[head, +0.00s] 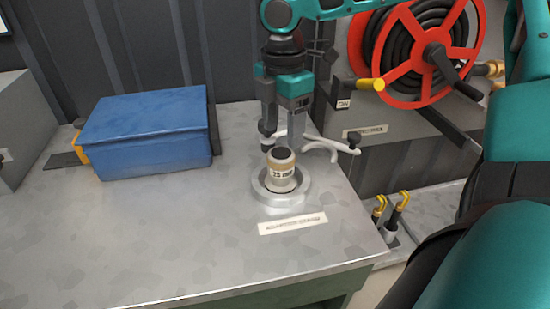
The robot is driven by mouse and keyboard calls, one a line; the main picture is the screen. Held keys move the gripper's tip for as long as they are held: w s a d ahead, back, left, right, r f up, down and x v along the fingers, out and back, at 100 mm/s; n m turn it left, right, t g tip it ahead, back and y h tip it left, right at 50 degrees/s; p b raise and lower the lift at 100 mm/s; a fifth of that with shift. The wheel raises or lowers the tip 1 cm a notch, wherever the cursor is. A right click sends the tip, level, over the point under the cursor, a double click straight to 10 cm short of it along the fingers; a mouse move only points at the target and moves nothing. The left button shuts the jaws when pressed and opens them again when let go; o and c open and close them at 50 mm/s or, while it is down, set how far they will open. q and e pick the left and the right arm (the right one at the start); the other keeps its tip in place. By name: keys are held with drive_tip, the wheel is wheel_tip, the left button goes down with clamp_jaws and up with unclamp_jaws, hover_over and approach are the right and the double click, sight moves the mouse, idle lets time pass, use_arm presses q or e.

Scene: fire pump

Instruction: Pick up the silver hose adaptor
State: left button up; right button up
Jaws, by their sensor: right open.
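The hose adaptor (281,180) is a small silver-beige cylinder with a dark opening on top and a band that seems to read 25 mm. It stands upright in a round silver holder ring (268,204) on the metal table. My right gripper (283,143) hangs fingers down just above and behind the adaptor in the head view. Its fingers are apart, with nothing between them. Whether a fingertip touches the adaptor's rim cannot be told. My left gripper is not in view.
A blue box (148,135) stands on the table (170,240) to the left. A white, branched fitting (318,143) lies behind the adaptor. A label plate (292,224) is in front. A red hose reel (395,45) is at the back right. The front left tabletop is clear.

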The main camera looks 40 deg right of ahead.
sight(281, 167)
wheel_tip(281, 167, down, 10)
drive_tip(key=shift+s+a+f+b, duration=0.1)
drive_tip(key=shift+a+b, duration=0.05)
drive_tip(key=shift+b, duration=0.65)
drive_tip(key=c, duration=0.9)
